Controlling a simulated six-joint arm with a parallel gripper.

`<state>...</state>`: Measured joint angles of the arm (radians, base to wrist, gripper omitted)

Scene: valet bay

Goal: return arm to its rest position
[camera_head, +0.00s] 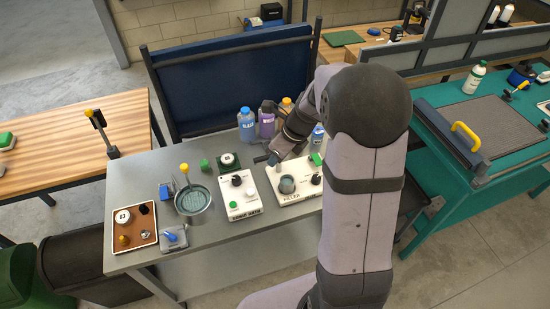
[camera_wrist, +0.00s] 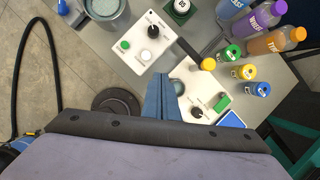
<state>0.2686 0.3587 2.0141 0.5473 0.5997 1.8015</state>
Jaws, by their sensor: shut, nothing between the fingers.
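My gripper (camera_head: 268,158) is above the grey metal bench (camera_head: 165,170), near the back edge and in front of the bottles. Its blue fingers (camera_wrist: 162,80) are closed together in the wrist view, with nothing between them. My arm rises on the right and hides part of the bench's right side. The fingers overlap the right white device (camera_wrist: 200,95) in the wrist view; I cannot tell how far above it they are.
A blue bottle (camera_head: 246,126), a purple bottle (camera_head: 266,124) and an orange bottle (camera_head: 287,104) stand at the back. A white device (camera_head: 240,208), a grey pot (camera_head: 192,212) and a brown tray (camera_head: 143,240) stand left. A dark blue panel (camera_head: 225,85) rises behind the bench.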

